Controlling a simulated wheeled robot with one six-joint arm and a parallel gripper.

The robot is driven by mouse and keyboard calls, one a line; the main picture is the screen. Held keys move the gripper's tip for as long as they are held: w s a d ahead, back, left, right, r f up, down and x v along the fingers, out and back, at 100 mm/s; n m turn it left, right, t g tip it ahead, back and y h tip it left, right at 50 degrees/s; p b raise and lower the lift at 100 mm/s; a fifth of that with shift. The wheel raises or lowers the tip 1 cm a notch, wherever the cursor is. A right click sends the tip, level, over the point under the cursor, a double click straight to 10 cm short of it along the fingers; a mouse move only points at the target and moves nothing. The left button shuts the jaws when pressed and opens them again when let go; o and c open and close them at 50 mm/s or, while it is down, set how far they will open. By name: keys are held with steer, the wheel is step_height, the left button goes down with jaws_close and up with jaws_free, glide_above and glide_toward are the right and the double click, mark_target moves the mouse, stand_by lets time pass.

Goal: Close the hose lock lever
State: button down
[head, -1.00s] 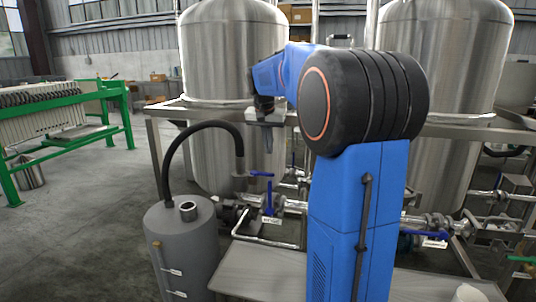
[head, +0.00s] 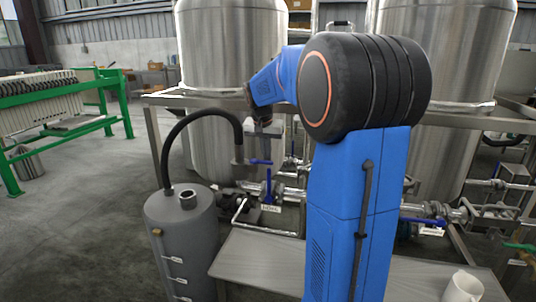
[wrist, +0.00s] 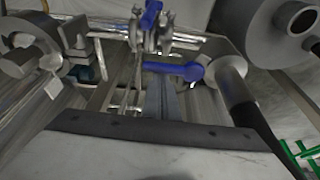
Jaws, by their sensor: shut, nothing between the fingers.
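The hose lock lever (head: 260,162) is a blue handle lying roughly level at the coupling where the black hose (head: 172,140) comes down. In the wrist view the blue lever (wrist: 174,69) runs leftward from its round hub, beside the hose end. My gripper (head: 267,140) points down just above the lever in the head view. In the wrist view its fingers (wrist: 163,98) are shut and empty, close to the lever; whether they touch it I cannot tell. My own arm hides part of the area to the right.
A second blue valve handle (head: 268,184) stands upright on the pipe just below. A grey cylinder (head: 180,245) feeds the hose at left. Steel tanks (head: 230,45) and a frame rail stand behind.

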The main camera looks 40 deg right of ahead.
mark_target(258, 160)
steer(key=shift+s+a+m, duration=0.2)
steer(key=shift+a+m, duration=0.05)
steer(key=shift+m, duration=0.45)
steer(key=shift+s+a+m+g, duration=0.15)
steer(key=shift+s+m+g, duration=0.05)
steer(key=shift+m+g, duration=0.25)
steer(key=a+m+g, duration=0.1)
steer(key=m, duration=0.2)
steer(key=a+m+g, duration=0.1)
steer(key=a+m, duration=0.1)
steer(key=m, duration=0.2)
steer(key=s+a+m+g, duration=0.1)
steer(key=m, duration=0.2)
steer(key=shift+a+m, duration=0.25)
steer(key=shift+a, duration=0.15)
stand_by(0.5)
